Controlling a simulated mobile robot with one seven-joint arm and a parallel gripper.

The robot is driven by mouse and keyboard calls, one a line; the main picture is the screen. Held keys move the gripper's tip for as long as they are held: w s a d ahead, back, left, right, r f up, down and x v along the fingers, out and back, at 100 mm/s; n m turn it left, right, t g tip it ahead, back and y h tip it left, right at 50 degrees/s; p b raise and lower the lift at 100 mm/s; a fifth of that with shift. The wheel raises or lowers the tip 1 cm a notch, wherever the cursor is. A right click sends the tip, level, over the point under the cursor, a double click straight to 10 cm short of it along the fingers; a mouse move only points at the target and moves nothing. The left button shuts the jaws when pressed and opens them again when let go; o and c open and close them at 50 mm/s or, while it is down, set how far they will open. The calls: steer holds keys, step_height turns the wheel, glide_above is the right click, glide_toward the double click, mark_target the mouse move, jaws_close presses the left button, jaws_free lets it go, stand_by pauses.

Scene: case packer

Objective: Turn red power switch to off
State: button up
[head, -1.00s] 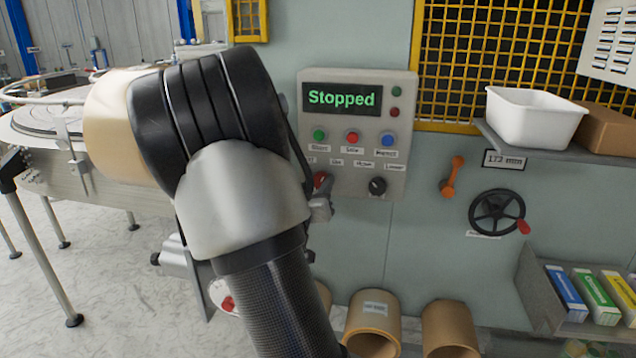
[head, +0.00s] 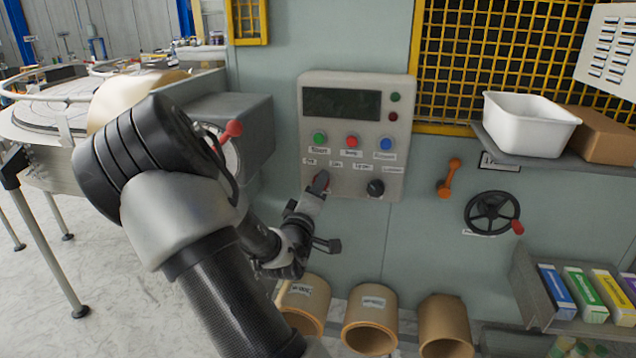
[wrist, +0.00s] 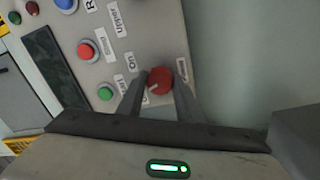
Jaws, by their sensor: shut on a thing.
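The red power switch (wrist: 159,81) is a round knob with a pale pointer line, at the lower left of the control panel (head: 346,179). My gripper (wrist: 160,82) has one finger on each side of the knob and is shut on it. In the head view my gripper (head: 319,184) reaches the panel from below and hides most of the red switch (head: 326,182). The panel's display (head: 341,102) is dark and blank.
Green (head: 320,137), red (head: 352,141) and blue (head: 386,144) buttons sit above the switch. A black knob (head: 376,187) is to its right. A red-tipped lever (head: 232,129) stands left of the panel. A handwheel (head: 493,213) and orange handle (head: 449,178) are further right.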

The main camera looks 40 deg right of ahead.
steer(key=shift+n+t+p, duration=0.3)
steer(key=shift+n+p, duration=0.25)
steer(key=shift+n, duration=1.55)
steer(key=o, duration=1)
steer(key=shift+p+v, duration=3.95)
steer(key=shift+v, duration=4.75)
